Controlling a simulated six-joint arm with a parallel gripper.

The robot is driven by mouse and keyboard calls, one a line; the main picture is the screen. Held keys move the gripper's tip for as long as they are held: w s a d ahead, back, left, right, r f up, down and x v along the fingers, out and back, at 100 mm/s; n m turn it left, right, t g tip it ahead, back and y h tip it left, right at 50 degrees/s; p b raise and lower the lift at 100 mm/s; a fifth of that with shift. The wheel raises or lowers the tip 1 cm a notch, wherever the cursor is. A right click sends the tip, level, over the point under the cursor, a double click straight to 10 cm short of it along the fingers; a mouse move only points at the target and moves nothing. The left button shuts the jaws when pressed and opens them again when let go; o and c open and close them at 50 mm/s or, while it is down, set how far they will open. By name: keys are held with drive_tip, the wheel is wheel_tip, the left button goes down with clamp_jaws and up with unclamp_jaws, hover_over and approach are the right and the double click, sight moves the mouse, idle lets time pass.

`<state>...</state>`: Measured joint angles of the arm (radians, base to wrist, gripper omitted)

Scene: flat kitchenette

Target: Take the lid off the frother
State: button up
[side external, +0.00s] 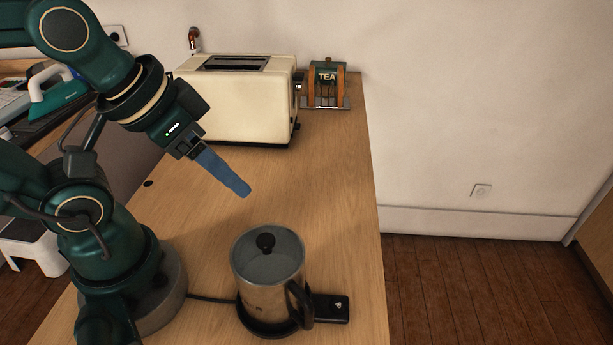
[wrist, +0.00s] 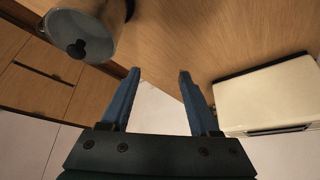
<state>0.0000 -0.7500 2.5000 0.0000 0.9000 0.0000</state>
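The frother (side external: 268,288) is a metal jug with a black handle, standing upright on a black base near the front of the counter in the side view. Its lid (side external: 284,255) is on top, a grey disc with a black knob (side external: 265,242). In the wrist view the frother (wrist: 98,17) is at the upper left, with the lid (wrist: 68,32) and knob towards the camera. My gripper (side external: 243,191) has blue fingers and is above the counter, behind and left of the frother, apart from it. In the wrist view my gripper (wrist: 157,73) is open with nothing between its fingers.
A cream toaster (side external: 240,105) stands behind my gripper and also shows at right in the wrist view (wrist: 265,98). A tea tin (side external: 326,76) in a wooden and metal holder is at the far end. The wooden counter (side external: 335,180) is clear between toaster and frother.

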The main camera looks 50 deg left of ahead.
wheel_tip(320, 180, up, 4)
drive_tip(key=g, duration=0.4)
hover_over(264, 238)
drive_tip(key=shift+s+a+f+n, duration=0.1)
drive_tip(key=shift+s+a+n, duration=0.15)
drive_tip(key=shift+n, duration=0.15)
drive_tip(key=shift+s+d+f+m, duration=0.2)
drive_tip(key=shift+d+f+m, duration=0.1)
drive_tip(key=shift+d+f, duration=0.05)
drive_tip(key=shift+w+f, duration=0.2)
drive_tip(key=shift+f, duration=1)
drive_tip(key=shift+w+f, duration=0.15)
drive_tip(key=shift+f, duration=1.05)
clamp_jaws()
